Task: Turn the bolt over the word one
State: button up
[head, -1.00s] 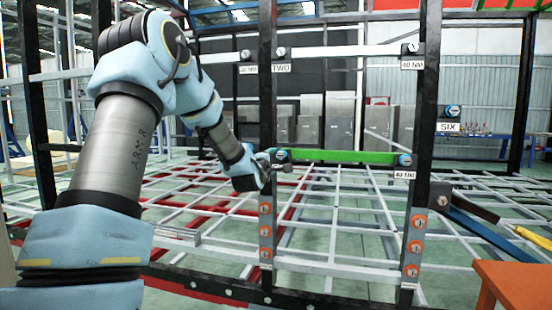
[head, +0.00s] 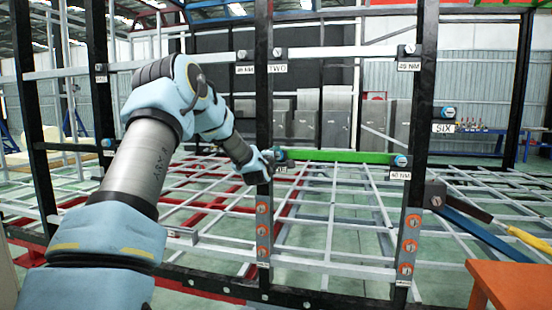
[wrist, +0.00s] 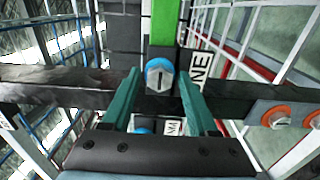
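The bolt over the word ONE (wrist: 159,77) has a grey hex head with a dark slot and a blue washer. It sits in the wrist view at the end of a green bar, on a dark frame post. The label ONE (wrist: 200,72) is beside it, partly behind my right finger. My gripper (wrist: 158,90) is open, with one teal finger on each side of the bolt head; I cannot tell whether they touch it. In the head view my gripper (head: 264,164) is at the left end of the green bar (head: 340,157), largely hiding the bolt.
Another blue-washered bolt (wrist: 143,131) shows low between my fingers. Orange-washered bolts (head: 262,230) run down the post. Bolts with labels TWO (head: 277,69) and SIX (head: 444,128) are above and to the right. An orange table (head: 500,282) stands at front right.

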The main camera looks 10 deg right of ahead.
grip_shut()
jog(key=shift+f+b, duration=0.15)
jog(key=shift+b, duration=0.35)
